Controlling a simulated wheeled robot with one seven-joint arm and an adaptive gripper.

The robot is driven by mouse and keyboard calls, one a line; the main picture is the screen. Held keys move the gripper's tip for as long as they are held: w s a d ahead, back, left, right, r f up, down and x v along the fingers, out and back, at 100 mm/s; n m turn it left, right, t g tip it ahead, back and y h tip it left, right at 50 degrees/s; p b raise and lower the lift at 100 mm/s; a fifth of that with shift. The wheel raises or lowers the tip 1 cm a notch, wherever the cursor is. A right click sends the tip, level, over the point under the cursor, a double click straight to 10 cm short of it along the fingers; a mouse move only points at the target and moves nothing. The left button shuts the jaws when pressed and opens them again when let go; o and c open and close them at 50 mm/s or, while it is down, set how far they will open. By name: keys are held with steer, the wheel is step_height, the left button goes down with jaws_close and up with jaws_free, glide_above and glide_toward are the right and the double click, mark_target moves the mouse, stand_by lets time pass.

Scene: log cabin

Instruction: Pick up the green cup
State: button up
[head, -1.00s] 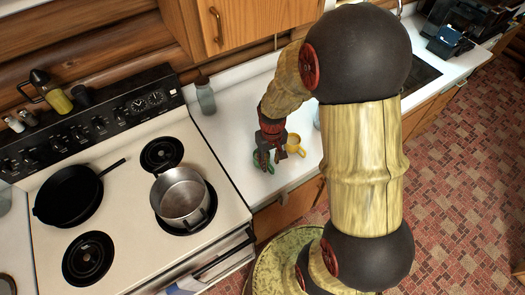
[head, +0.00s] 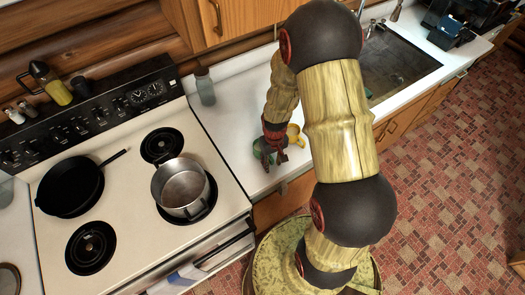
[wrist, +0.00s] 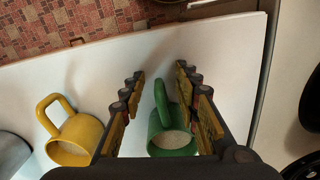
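The green cup (head: 262,149) stands upright on the white counter just right of the stove, partly hidden by my gripper in the head view. In the wrist view the green cup (wrist: 172,143) appears between my two fingers, its handle pointing toward the fingertips and closer to the right finger. My gripper (wrist: 160,71) is open, with white counter showing between the left finger and the cup. In the head view my gripper (head: 275,158) points down close beside the cup. I cannot tell whether a finger touches it.
A yellow cup (head: 295,136) stands close on the right; it also shows left of my fingers in the wrist view (wrist: 78,138). A glass jar (head: 205,87) stands at the back. The stove holds a pot (head: 181,188) and a black pan (head: 70,187). The counter's front edge is near.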

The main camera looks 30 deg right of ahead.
steer(key=shift+c, duration=0.5)
jaws_close()
stand_by(0.3)
